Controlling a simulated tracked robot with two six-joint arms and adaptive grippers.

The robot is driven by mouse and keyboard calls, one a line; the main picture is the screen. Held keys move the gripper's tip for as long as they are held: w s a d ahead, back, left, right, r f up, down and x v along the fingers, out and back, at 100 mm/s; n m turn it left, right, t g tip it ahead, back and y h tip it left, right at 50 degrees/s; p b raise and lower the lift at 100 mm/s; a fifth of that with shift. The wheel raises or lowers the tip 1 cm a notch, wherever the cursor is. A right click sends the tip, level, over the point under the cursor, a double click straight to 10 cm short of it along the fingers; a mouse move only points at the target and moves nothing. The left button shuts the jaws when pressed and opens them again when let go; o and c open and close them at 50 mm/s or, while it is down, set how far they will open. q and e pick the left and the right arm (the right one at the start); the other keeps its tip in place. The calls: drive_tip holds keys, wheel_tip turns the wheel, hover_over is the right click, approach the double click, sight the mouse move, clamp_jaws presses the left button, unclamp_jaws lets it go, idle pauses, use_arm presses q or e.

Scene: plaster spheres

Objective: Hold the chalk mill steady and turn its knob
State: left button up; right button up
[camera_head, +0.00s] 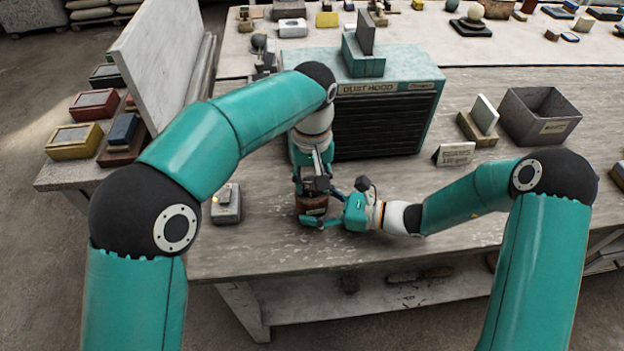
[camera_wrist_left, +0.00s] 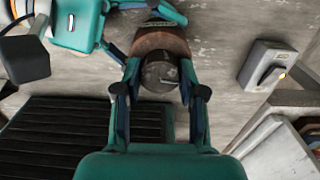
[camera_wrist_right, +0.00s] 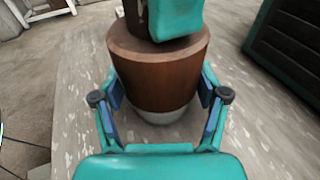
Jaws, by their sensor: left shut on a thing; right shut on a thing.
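The chalk mill (camera_head: 312,206) stands upright on the worn grey table in front of the dust hood; its round brown body fills the middle of the right wrist view (camera_wrist_right: 157,75). My right gripper (camera_head: 327,212) comes from the right and is shut around the body, one finger on each side. My left gripper (camera_head: 312,186) points down from above and is shut on the knob. The dark round knob (camera_wrist_left: 159,74) shows between its fingers in the left wrist view. In the head view my left gripper mostly hides the knob.
The teal dust hood (camera_head: 400,70) stands close behind the mill. A grey switch box (camera_head: 227,204) with a small orange light is left of it. A sign card (camera_head: 455,154) and a grey open bin (camera_head: 540,117) are to the right. The table's front edge is near.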

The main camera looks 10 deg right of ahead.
use_arm(q)
drive_tip(key=m, duration=0.4)
drive_tip(key=shift+w+m, duration=0.1)
drive_tip(key=shift+m, duration=0.2)
drive_tip(key=m, duration=0.5)
drive_tip(key=shift+m, duration=0.3)
drive_tip(key=m, duration=1)
drive_tip(key=shift+m, duration=0.4)
drive_tip(key=m, duration=0.4)
drive_tip(key=shift+m, duration=0.3)
drive_tip(key=m, duration=1)
drive_tip(key=shift+m, duration=0.4)
drive_tip(key=m, duration=0.4)
drive_tip(key=shift+m, duration=0.4)
